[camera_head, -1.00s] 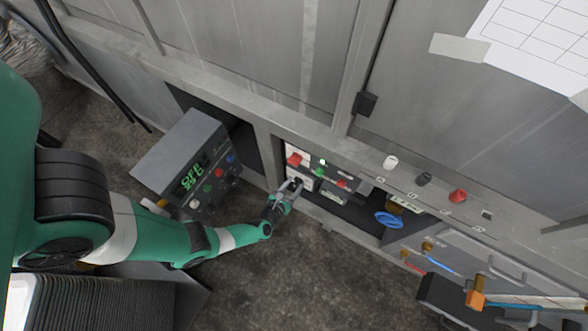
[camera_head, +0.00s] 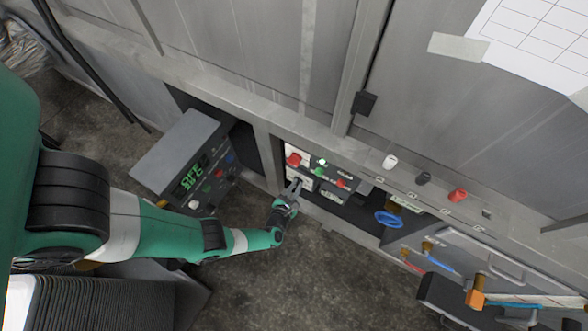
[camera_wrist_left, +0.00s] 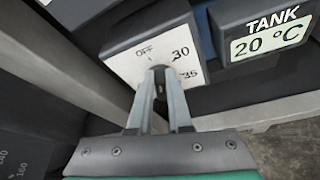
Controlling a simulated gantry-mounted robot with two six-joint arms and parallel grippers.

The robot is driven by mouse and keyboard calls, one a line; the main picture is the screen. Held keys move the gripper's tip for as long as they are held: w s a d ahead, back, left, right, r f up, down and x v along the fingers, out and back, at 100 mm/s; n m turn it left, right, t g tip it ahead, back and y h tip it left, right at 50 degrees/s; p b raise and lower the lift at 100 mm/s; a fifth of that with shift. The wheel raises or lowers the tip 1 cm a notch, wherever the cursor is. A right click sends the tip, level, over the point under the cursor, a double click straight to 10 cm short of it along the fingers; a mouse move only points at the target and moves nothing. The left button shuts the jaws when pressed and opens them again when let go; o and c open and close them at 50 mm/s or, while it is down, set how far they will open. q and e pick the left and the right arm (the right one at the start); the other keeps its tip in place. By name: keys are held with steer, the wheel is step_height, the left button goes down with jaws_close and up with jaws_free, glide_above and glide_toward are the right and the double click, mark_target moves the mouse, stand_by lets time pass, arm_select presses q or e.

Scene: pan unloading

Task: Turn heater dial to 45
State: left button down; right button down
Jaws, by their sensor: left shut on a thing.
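The heater dial (camera_wrist_left: 158,70) is on a white face plate (camera_wrist_left: 132,61) marked OFF, 30 and 35 in the left wrist view; other marks are hidden. My left gripper (camera_wrist_left: 160,74) is shut on the dial and covers most of it, so its exact setting is hard to read. The fingertips point up near the OFF and 30 marks. In the head view my left gripper (camera_head: 296,184) reaches into the lower wall recess, and its fingers hide the dial. My right gripper is not in view.
A TANK display (camera_wrist_left: 270,37) reading 20 °C is right of the dial. A blue coil (camera_head: 388,218) lies to the right.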

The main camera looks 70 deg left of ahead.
arm_select(q)
steer(key=shift+w+d+f+m+y, duration=0.15)
steer(key=shift+m+y, duration=0.15)
steer(key=shift+m, duration=0.3)
steer(key=c, duration=0.8)
jaws_free()
steer(key=shift+c, duration=0.2)
steer(key=shift+s+d+r+p, duration=0.2)
steer(key=shift+d+r+p, duration=0.05)
steer(key=shift+r+p, duration=0.05)
steer(key=p+v, duration=0.4)
steer(key=v, duration=0.7)
